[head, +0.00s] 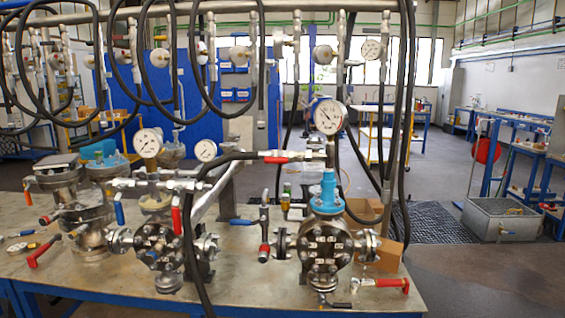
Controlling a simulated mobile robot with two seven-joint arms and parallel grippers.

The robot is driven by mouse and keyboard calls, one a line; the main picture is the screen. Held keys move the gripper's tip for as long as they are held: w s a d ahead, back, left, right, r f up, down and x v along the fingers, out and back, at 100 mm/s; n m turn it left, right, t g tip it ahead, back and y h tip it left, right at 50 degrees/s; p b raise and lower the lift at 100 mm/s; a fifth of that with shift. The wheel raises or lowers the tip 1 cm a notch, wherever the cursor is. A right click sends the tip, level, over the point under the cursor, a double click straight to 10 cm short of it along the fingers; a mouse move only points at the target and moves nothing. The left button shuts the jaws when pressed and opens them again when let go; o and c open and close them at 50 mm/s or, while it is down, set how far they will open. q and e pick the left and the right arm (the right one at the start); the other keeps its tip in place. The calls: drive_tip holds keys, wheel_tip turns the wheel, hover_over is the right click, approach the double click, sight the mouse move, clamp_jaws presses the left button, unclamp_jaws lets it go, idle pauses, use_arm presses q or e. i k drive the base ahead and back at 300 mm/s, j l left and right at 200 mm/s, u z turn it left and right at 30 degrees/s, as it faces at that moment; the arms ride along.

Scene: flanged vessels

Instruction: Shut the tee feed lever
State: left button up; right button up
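No gripper or arm of mine shows in the head view. Several valve levers are in sight, and I cannot tell for certain which is the tee feed lever. A red lever (276,160) lies along the horizontal hose line that meets the tee (330,153) under the large gauge (327,116). This tee stands above the blue neck (328,190) of the right flanged vessel (325,245).
More flanged vessels with gauges and levers stand on the left of the workbench (240,290). Black hoses (205,250) hang in front of them. A cardboard box (388,254) sits behind the right vessel. A metal tub (500,218) stands on the floor at right.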

sight(299, 159)
drive_tip(key=j+z, duration=0.15)
drive_tip(key=z, duration=0.35)
drive_tip(key=j+z, duration=0.15)
drive_tip(key=z, duration=0.3)
drive_tip(key=j+z, duration=0.3)
drive_tip(key=j, duration=0.25)
drive_tip(key=j+z, duration=0.35)
drive_tip(key=j, duration=0.15)
